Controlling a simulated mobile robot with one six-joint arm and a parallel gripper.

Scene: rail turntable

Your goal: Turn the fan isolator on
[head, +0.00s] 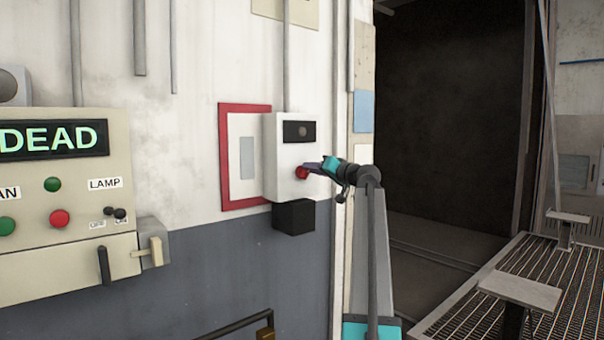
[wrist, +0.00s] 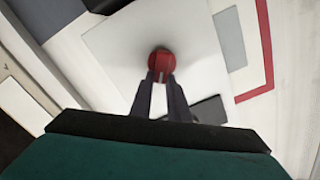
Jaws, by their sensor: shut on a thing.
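A white wall box with a dark window at its top carries a red knob (head: 301,173); I take this box (head: 282,160) to be the isolator, though no label on it is readable. My gripper (head: 311,168) reaches it from the right. In the wrist view my gripper's dark fingers (wrist: 161,80) are closed on the red knob (wrist: 160,61), with a pale line on the knob between them. The fingers partly cover the knob, so its exact setting is hard to read.
At left a beige panel (head: 75,185) shows "DEAD", with buttons, a lamp switch and a side lever (head: 151,252). A red-framed notice (head: 225,155) sits behind the white box. A black block (head: 294,216) is just below it. A dark opening and a grated floor (head: 560,275) lie right.

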